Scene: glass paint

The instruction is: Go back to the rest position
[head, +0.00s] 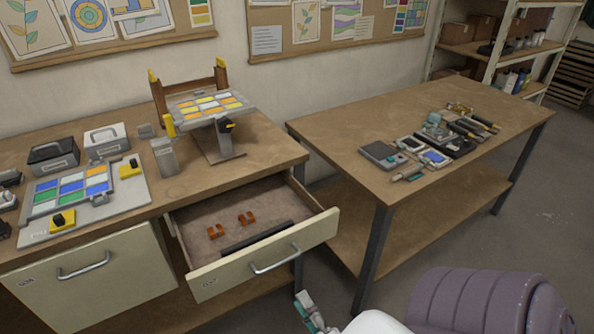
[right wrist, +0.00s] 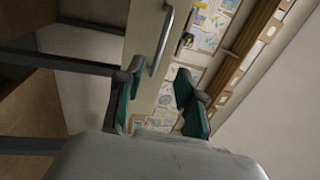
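My left gripper is in neither view.
The drawer stands pulled out and holds small orange pieces (head: 216,231) and a dark bar (head: 258,239). The workbench (head: 268,143) carries a tilted glass panel (head: 208,104) and a colored-tile board (head: 130,200). A second table (head: 335,130) holds several tools. Open floor (head: 545,225) lies at right.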

